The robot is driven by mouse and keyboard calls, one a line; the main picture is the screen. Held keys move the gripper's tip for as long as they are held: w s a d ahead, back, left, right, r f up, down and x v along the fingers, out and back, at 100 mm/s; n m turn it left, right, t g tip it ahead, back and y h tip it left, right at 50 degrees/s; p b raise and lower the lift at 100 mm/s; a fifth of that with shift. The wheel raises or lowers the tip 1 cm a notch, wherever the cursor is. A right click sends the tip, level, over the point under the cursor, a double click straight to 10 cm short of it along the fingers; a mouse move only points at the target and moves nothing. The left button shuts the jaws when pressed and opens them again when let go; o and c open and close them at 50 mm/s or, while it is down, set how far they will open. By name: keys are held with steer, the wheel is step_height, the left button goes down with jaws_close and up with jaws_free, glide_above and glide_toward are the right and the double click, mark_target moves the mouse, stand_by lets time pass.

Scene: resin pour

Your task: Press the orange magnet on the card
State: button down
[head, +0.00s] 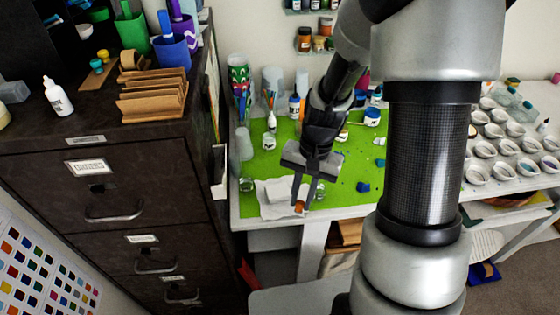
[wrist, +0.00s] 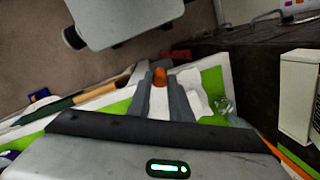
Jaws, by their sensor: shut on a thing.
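My gripper (head: 302,200) is shut on the orange magnet (head: 299,207), above the front edge of the green mat. In the wrist view the magnet (wrist: 160,77) sits between the two fingertips. A pale upright piece (head: 220,171) stands at the side of the dark cabinet, left of my gripper, and seems to be the card. A white upright face beside the cabinet in the wrist view (wrist: 299,95) may be the same thing. The magnet is apart from it. White crumpled sheets (head: 272,198) lie on the table just behind and left of the magnet.
The dark filing cabinet (head: 95,190) fills the left, with bottles and cardboard on top. The green mat (head: 340,195) holds bottles, jars and blue pieces. A clear cup (head: 247,184) stands near the sheets. Several small white cups (head: 485,150) stand at the right.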

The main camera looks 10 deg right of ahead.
steer(key=a+m+g+y+b, duration=0.2)
steer(key=a+m+y, duration=0.1)
steer(key=m+y, duration=0.15)
steer(key=m+t+y+b, duration=0.2)
steer(key=m+t+y, duration=0.3)
steer(key=y, duration=0.4)
glide_toward(225, 168)
step_height(225, 168, down, 2)
steer(key=w+d+m, duration=0.1)
steer(key=d, duration=0.1)
steer(key=shift+g, duration=0.3)
steer(key=shift+r+b+x, duration=0.15)
steer(key=shift+x, duration=0.8)
steer(key=shift+r+b+x, duration=0.15)
steer(key=shift+r+x, duration=0.05)
steer(key=shift+x, duration=0.7)
steer(key=shift+r+b+x, duration=0.15)
steer(key=shift+x, duration=0.8)
steer(key=shift+w+a, duration=0.2)
steer(key=shift+a, duration=2.1)
steer(key=c, duration=1)
jaws_free()
steer(key=shift+c, duration=0.2)
steer(key=shift+d, duration=0.15)
steer(key=d+p, duration=0.1)
steer(key=d, duration=0.5)
steer(key=shift+s+d, duration=0.15)
steer(key=shift+d, duration=0.25)
